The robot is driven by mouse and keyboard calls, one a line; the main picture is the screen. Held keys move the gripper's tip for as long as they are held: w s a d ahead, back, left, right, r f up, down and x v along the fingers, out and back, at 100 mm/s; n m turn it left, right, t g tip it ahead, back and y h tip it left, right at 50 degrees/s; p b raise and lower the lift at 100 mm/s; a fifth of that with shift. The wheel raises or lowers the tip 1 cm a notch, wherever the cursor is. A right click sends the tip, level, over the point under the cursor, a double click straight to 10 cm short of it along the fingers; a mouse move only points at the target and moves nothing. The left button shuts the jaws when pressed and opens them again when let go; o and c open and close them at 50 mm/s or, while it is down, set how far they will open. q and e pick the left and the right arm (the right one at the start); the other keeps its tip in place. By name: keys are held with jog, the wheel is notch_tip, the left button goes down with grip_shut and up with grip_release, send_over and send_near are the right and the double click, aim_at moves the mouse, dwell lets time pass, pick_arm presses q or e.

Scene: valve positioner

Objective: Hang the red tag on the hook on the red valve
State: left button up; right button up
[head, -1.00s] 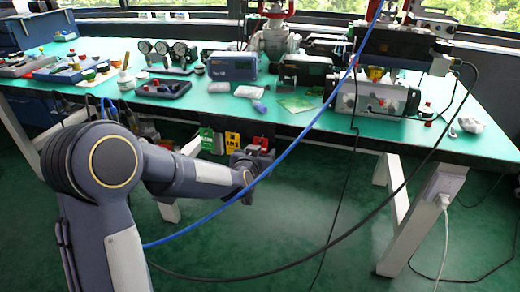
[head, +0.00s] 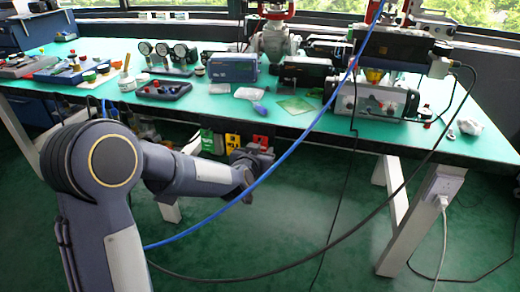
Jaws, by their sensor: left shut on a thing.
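The red tag (head: 262,140) is at the front edge of the workbench, beside a yellow tag (head: 232,141) and a green tag (head: 207,140). My left gripper (head: 257,152) is at the red tag, just below the bench edge, and is shut on it; its fingertips are small and partly hidden. The red valve (head: 276,11) stands at the back of the bench, with a red part on top of a grey body (head: 274,42). Its hook is too small to make out. My right gripper is out of view.
A blue cable (head: 298,137) crosses in front of the bench, close to my left gripper. A black cable (head: 355,236) loops below. A blue box (head: 232,67), dark devices and a grey unit (head: 378,100) stand on the green bench top (head: 210,100).

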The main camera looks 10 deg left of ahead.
pick_arm(q)
jog(key=shift+s, duration=0.1)
jog(key=shift+s+a+r, duration=0.1)
jog(key=shift+s, duration=2.3)
